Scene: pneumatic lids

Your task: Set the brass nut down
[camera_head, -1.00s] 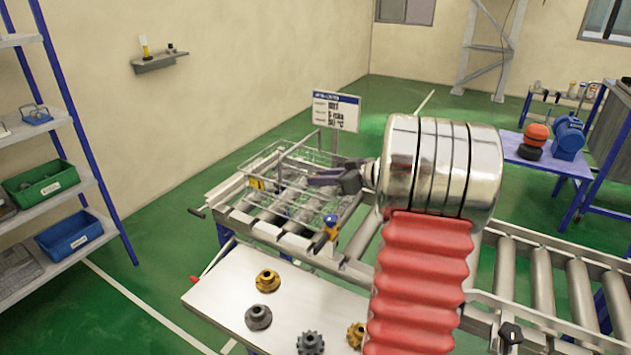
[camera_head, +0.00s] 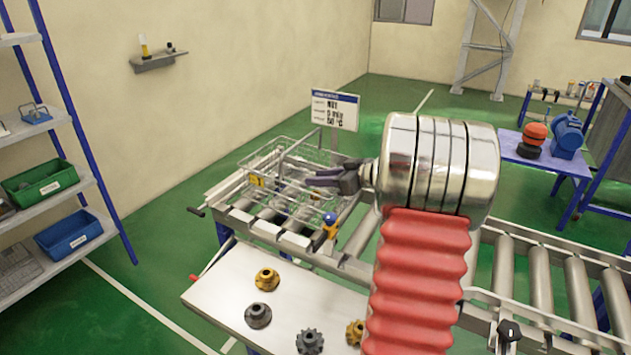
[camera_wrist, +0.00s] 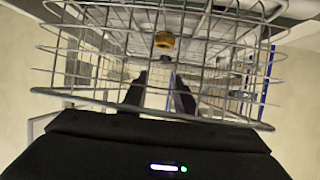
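A small brass-yellow piece, which looks like the brass nut (camera_head: 257,181), shows through the wires at the left of the wire basket (camera_head: 290,147). In the wrist view the brass nut (camera_wrist: 164,41) is ahead of my fingertips and apart from them, seen through the basket wires (camera_wrist: 60,55). My gripper (camera_head: 312,178) is at the basket, pointing left, its two dark fingers apart. In the wrist view, my gripper (camera_wrist: 160,82) has a clear gap between its fingers and holds nothing. What the nut rests on is hard to tell.
The basket stands on a roller conveyor (camera_head: 545,275). A side table (camera_head: 225,298) in front holds brass and dark grey flanged parts and a gear. A sign (camera_head: 335,109) stands behind the basket. A blue-topped valve (camera_head: 329,224) is at the conveyor's front rail.

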